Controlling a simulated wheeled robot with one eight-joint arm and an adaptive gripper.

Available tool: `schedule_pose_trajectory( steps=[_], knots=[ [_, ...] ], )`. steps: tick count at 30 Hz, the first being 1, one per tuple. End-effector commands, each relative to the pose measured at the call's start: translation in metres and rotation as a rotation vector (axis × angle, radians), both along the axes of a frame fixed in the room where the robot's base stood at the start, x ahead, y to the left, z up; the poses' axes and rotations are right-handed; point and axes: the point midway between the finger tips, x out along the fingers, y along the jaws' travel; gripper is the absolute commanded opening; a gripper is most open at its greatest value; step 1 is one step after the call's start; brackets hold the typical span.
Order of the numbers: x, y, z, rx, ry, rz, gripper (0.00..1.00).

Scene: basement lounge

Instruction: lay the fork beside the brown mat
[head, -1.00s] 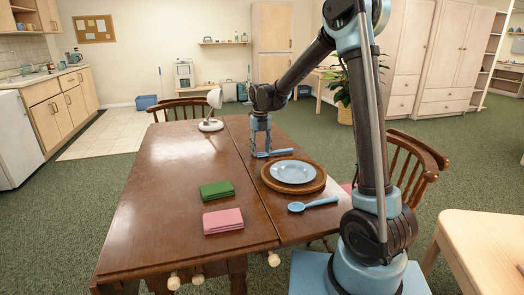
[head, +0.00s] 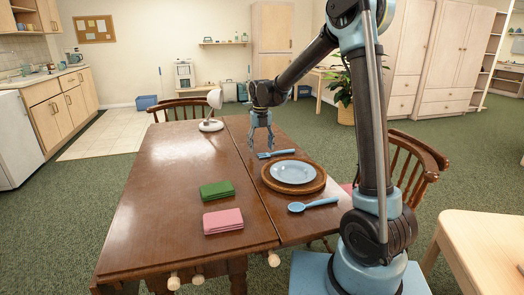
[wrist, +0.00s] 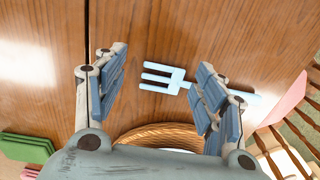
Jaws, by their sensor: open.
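The light blue fork (head: 277,153) lies flat on the wooden table, just past the far edge of the round brown mat (head: 268,183). In the wrist view the fork (wrist: 162,80) shows its tines between my fingers, and my right finger hides part of its handle. A strip of bare wood lies between the fork and the woven mat (wrist: 160,134). A blue plate (head: 294,171) rests on the mat. My gripper (head: 260,148) is open and empty above the fork's tine end, with its fingers spread and apart from it.
A blue spoon (head: 313,204) lies at the mat's near side. Green (head: 216,189) and pink (head: 223,220) folded cloths lie at the near left. A white lamp (head: 211,122) stands at the far end. The table's left half (head: 160,190) is mostly clear. Wooden chairs (head: 412,165) stand around.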

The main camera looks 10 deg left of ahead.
Motion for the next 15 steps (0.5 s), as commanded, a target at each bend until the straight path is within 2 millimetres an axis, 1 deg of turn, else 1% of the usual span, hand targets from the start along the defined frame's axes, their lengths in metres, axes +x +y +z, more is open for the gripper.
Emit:
schedule_pose_trajectory(
  steps=[1, 9, 15],
  knots=[
    [0.0, 0.0, 0.01, 0.0, 0.0, 0.0, 0.64],
    [0.0, 0.0, 0.061, 0.0, 0.0, 0.0, 0.64],
    [0.0, 0.0, 0.088, 0.0, 0.0, -0.001, 0.64]
  ],
)
